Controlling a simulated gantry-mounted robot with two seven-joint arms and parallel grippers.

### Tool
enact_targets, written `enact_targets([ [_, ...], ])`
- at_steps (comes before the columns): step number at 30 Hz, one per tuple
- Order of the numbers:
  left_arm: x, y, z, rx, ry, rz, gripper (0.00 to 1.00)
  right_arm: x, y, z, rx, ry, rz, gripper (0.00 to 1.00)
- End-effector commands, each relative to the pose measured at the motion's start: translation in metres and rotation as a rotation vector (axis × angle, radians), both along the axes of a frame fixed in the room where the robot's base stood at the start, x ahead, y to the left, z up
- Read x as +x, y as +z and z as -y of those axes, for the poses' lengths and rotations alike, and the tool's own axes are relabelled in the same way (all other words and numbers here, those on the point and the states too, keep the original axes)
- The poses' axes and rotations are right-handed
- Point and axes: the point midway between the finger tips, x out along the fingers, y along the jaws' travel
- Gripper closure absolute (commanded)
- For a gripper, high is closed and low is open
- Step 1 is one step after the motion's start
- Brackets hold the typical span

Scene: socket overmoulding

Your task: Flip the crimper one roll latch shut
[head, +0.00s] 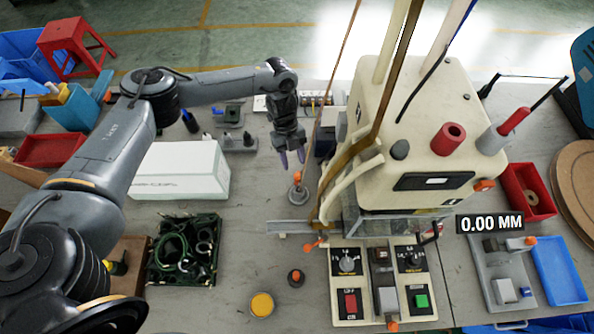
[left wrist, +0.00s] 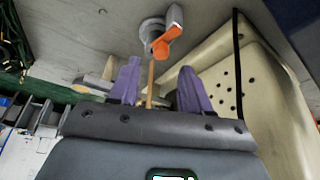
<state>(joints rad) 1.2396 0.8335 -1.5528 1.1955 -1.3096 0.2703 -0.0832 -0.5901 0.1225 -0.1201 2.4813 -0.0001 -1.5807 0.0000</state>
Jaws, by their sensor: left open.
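The beige crimping machine (head: 415,125) stands right of centre. Several small orange-tipped parts sit on and around it; I cannot tell for sure which is the roll latch. One is an orange lever (head: 316,243) at its lower left. Another is a grey round-based piece with an orange top (head: 297,190). In the left wrist view an orange lever (left wrist: 166,38) on a grey round base lies beyond the fingertips. My left gripper (head: 292,161) is open, its purple fingers pointing down just above the round-based piece, apart from it. The fingers also show in the left wrist view (left wrist: 160,75). My right gripper is not visible.
A control panel (head: 334,290) with knobs and buttons lies in front of the machine. A white box (head: 180,170) and a tray of green wire (head: 185,250) are at left. A brown strip (head: 385,110) runs down the machine's left side.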

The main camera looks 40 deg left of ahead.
Motion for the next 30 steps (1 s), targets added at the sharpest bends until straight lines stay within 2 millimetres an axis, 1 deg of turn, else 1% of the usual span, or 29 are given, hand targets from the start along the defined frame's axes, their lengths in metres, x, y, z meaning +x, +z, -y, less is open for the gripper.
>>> enact_targets([
  [1, -0.002, -0.009, 0.003, 0.0, -0.002, -0.002, 0.52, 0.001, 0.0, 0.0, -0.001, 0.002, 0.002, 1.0],
  [3, -0.004, -0.019, 0.007, 0.0, -0.002, -0.002, 0.52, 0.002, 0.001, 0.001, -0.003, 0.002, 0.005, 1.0],
  [10, -0.008, -0.045, 0.017, 0.0, 0.0, 0.0, 0.52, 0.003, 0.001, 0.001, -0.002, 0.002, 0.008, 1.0],
  [15, -0.009, -0.053, 0.02, 0.001, 0.0, 0.0, 0.52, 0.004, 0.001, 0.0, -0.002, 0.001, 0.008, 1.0],
  [24, -0.009, -0.055, 0.021, 0.001, 0.0, 0.001, 0.52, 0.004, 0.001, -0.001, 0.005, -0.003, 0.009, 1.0],
  [25, -0.009, -0.055, 0.021, 0.001, 0.0, 0.001, 0.54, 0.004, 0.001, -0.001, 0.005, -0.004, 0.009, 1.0],
  [30, -0.009, -0.055, 0.021, 0.001, 0.0, 0.001, 0.8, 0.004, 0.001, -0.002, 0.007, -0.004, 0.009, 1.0],
])
